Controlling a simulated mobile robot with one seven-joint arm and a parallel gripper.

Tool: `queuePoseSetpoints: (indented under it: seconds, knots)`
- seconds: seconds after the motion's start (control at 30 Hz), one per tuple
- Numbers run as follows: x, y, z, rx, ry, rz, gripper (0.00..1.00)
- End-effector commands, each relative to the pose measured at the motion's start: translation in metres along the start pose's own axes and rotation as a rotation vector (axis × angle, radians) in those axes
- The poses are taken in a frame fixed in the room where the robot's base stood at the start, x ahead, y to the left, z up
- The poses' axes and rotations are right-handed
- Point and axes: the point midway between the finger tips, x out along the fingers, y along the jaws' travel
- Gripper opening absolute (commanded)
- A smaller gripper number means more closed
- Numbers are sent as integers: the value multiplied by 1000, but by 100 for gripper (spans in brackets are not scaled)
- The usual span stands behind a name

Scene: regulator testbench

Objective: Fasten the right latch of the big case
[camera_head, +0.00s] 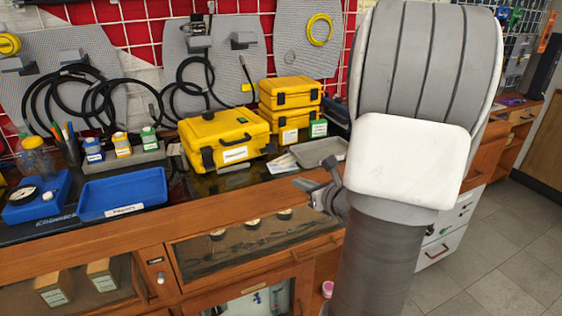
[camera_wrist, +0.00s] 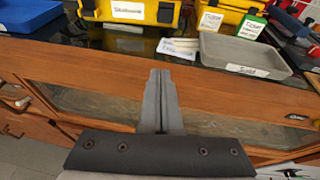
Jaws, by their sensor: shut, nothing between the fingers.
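The big yellow case (camera_head: 225,135) lies on the dark bench top, its lid looking closed and its black handle and white label facing the front edge. Its lower front shows at the top of the wrist view (camera_wrist: 146,12). A dark latch (camera_wrist: 165,12) shows on the right of its front there; whether it is fastened I cannot tell. My gripper (camera_wrist: 160,74) is shut and empty. In the head view my gripper (camera_head: 306,184) is in front of the bench's front edge, to the right of the case and apart from it.
Two smaller yellow cases (camera_head: 290,95) are stacked behind right. A grey tray (camera_head: 318,152) and white papers (camera_wrist: 178,47) lie right of the big case. A blue tray (camera_head: 122,194) is at left. The wooden drawer front (camera_wrist: 90,83) is below my fingers.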

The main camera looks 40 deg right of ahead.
Motion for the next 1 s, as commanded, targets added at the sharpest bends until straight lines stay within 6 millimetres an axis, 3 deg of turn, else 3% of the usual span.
queuePoseSetpoints:
  seconds: [0.47,0.57,0.97,1.0]
  knots:
    - [6,-1,-2,9,-1,-3,0]
    - [18,-1,-3,8,-2,-2,0]
    - [101,-1,-4,9,-2,-1,0]
    - [103,-2,5,6,-5,-4,0]
